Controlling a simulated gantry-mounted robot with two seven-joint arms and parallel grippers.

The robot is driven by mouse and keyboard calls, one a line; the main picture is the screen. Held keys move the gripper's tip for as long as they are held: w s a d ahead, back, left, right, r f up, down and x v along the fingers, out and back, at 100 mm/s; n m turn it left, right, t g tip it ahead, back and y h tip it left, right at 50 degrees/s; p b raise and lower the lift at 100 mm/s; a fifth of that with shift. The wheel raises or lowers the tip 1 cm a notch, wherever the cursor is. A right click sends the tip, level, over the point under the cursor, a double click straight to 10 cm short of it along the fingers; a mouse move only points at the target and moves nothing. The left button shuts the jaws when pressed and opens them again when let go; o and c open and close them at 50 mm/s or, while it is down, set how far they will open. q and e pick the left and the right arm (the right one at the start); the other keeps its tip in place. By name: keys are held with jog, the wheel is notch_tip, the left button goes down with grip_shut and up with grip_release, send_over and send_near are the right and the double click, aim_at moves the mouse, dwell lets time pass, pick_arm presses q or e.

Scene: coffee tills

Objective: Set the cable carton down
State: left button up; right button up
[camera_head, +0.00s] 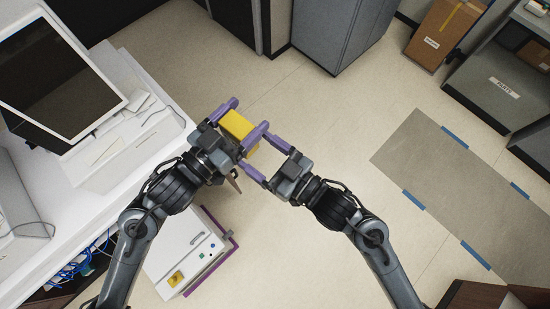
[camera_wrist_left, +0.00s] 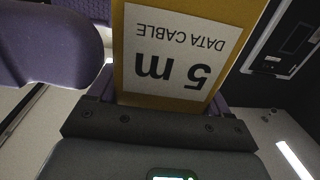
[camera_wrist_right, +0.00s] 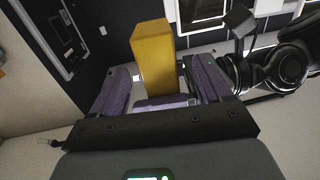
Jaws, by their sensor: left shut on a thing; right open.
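The yellow cable carton (camera_head: 238,125) is held off the floor, beside the white counter's right edge. My left gripper (camera_head: 246,117) is shut on it. In the left wrist view the carton fills the upper middle, its white label (camera_wrist_left: 185,45) reading "5 m DATA CABLE" upside down. My right gripper (camera_head: 257,153) is open and empty, just right of and below the carton. In the right wrist view the carton (camera_wrist_right: 153,60) stands ahead between the right fingers, with a purple finger of the left gripper at its base. Whether the right fingers touch it, I cannot tell.
A white counter (camera_head: 50,262) with a monitor (camera_head: 45,75) is at the left. A white machine (camera_head: 180,262) stands below the left gripper. A grey floor mat with blue tape marks (camera_head: 455,180) lies at right, clear. A cardboard box (camera_head: 440,35) and grey cabinets stand at the back.

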aim_at(238, 138)
jog(key=x, duration=0.6)
jog(key=shift+w+a, duration=0.1)
jog(key=shift+a, duration=0.1)
jog(key=shift+c, duration=0.3)
jog(key=c, duration=1)
pick_arm(q)
jog(key=o, duration=1)
pick_arm(e)
jog(key=shift+c, duration=0.2)
pick_arm(q)
jog(key=shift+o, duration=0.2)
